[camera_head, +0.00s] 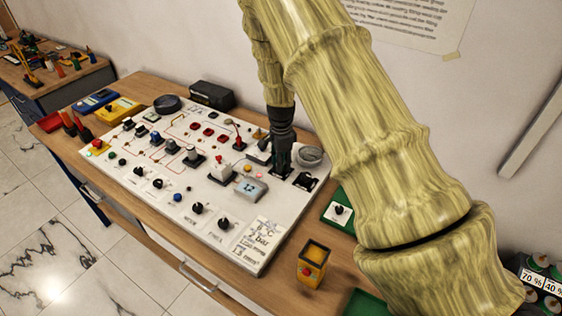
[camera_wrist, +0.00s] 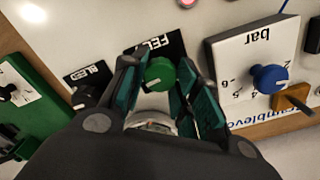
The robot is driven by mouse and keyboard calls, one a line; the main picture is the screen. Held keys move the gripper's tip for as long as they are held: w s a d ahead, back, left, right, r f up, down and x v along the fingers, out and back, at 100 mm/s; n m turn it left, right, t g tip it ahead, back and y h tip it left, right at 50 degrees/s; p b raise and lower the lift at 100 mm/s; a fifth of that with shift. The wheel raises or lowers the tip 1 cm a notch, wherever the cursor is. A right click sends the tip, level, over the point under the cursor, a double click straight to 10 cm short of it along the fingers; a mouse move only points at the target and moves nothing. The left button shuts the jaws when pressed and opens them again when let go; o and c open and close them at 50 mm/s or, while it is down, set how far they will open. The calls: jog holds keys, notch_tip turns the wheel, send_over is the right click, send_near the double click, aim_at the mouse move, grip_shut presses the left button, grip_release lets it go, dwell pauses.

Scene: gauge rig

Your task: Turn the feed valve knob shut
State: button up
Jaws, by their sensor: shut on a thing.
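The feed valve knob is a round green knob (camera_wrist: 160,75) with a pale mark on its lower left, beside a black label reading FEED in the wrist view. My gripper (camera_wrist: 162,82) has one finger on each side of the knob and is shut on it. In the head view my gripper (camera_head: 280,168) points down at the back right part of the white panel (camera_head: 180,215). The knob is hidden there behind the fingers.
A black BLEED knob (camera_wrist: 85,97) sits just left of my fingers in the wrist view. A gauge box marked bar (camera_wrist: 240,60) with a blue knob (camera_wrist: 270,78) stands close on the right. A yellow box (camera_head: 312,262) stands on the bench in front of the panel.

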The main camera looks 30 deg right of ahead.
jog(key=shift+w+m, duration=0.1)
jog(key=shift+m, duration=0.8)
jog(key=o, duration=1)
jog(key=shift+o, duration=0.2)
jog(key=shift+r, duration=0.1)
notch_tip(320, 180, up, 12)
